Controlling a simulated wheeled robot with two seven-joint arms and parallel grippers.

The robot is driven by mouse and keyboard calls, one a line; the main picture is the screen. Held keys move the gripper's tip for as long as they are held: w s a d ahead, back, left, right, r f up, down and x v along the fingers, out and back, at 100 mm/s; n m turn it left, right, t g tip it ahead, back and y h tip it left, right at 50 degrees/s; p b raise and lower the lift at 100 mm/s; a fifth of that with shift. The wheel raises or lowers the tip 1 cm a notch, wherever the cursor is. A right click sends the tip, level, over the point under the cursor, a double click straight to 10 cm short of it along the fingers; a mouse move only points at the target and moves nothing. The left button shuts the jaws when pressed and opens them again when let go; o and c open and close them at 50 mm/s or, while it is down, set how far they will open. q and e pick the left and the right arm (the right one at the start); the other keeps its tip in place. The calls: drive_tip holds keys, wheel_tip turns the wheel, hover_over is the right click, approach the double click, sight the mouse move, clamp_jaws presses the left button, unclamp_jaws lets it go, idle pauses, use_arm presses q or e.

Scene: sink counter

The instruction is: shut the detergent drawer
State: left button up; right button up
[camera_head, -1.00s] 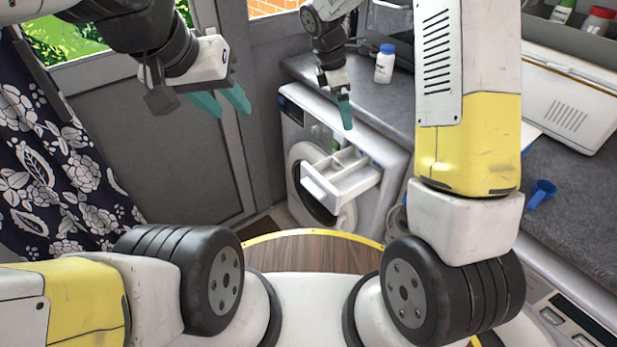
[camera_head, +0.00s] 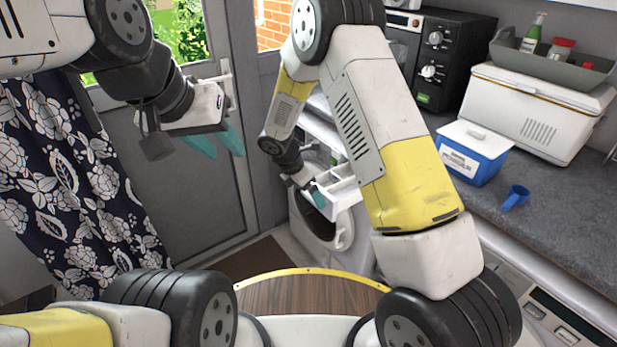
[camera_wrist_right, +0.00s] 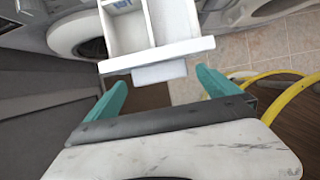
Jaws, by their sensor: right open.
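The detergent drawer (camera_head: 342,190) is white, divided into compartments, and stands pulled out of the washing machine (camera_head: 317,225). The drawer also shows in the right wrist view (camera_wrist_right: 160,50), its front panel facing my right gripper. My right gripper (camera_head: 318,197) is at the drawer's front in the head view. In the right wrist view its teal fingers (camera_wrist_right: 160,92) are spread apart, with the drawer front just beyond and between them; I cannot tell whether they touch it. My left gripper (camera_head: 215,143) is up in front of the grey door, away from the drawer; its teal fingers show apart.
My right arm hides part of the washing machine and counter. On the counter (camera_head: 560,215) are a blue-and-white box (camera_head: 472,155), a blue scoop (camera_head: 516,197), a white cooler (camera_head: 540,110) and a black microwave (camera_head: 440,60). The floor before the machine looks clear.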

drive_tip(key=shift+w+d+f, duration=0.15)
drive_tip(key=shift+d+f, duration=0.05)
drive_tip(key=shift+f, duration=0.3)
drive_tip(key=shift+c, duration=0.4)
drive_tip(key=c, duration=1.9)
drive_tip(key=w+d, duration=0.3)
drive_tip(key=d, duration=0.2)
drive_tip(key=w+d, duration=0.7)
drive_tip(key=d, duration=0.2)
drive_tip(key=shift+w+d+r, duration=0.1)
drive_tip(key=shift+w+d, duration=0.2)
drive_tip(key=shift+w, duration=0.05)
drive_tip(key=o, duration=2)
drive_tip(key=shift+v, duration=3.85)
drive_tip(key=shift+r, duration=0.1)
